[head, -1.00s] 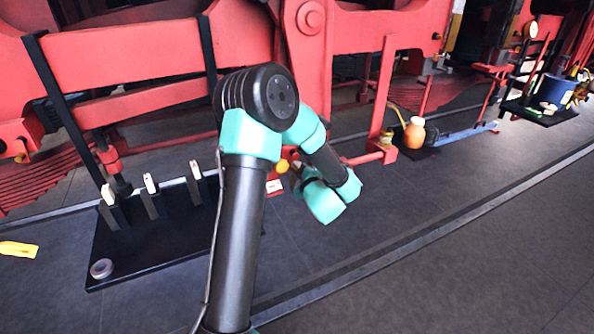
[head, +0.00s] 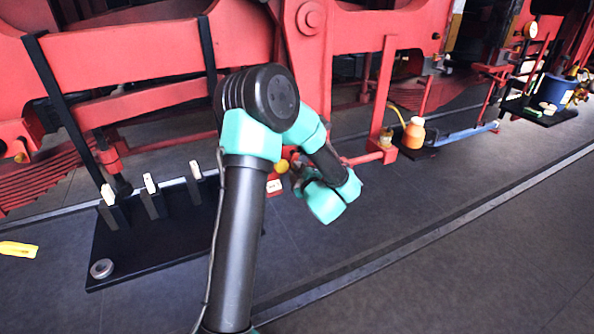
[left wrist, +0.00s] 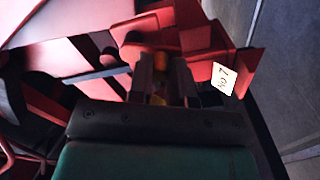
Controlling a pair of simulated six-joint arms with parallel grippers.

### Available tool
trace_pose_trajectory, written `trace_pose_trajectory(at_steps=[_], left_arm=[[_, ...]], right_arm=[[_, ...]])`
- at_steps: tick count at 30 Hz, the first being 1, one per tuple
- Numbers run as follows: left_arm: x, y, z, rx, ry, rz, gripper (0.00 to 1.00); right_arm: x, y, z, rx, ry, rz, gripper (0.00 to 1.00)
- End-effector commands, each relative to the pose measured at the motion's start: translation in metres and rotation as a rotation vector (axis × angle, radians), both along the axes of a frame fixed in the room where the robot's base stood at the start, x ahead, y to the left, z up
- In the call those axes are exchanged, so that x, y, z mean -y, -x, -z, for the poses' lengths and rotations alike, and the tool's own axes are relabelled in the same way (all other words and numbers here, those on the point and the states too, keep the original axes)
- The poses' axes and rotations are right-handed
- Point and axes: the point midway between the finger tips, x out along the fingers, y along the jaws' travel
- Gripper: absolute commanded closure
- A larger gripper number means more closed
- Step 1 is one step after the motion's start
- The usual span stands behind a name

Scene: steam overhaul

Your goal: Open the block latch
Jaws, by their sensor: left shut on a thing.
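The block latch shows a yellow knob (head: 282,166) low on the red frame in the head view. A white tag (head: 274,186) sits just below it, and the tag shows larger with "No 7" in the left wrist view (left wrist: 223,79). My left gripper (head: 296,172) is right beside the knob, its fingers partly hidden by shadow and my arm. The rest of the latch is hidden. My right gripper is not in view.
A black board (head: 140,250) with several upright white-topped pieces and a grey ring (head: 102,268) lies left of my arm. An orange jar (head: 414,133) stands to the right. A blue bucket (head: 553,92) is farther right. The grey floor in front is clear.

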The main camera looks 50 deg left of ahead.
Motion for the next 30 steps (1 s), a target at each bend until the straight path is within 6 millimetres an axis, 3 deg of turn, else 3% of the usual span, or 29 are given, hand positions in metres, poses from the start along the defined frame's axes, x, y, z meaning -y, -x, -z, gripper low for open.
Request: trace_pose_trajectory(at_steps=[30], left_arm=[[0.0025,-0.0068,0.0019,0.0,0.001,0.003,1.0]], right_arm=[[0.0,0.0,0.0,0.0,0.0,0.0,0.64]])
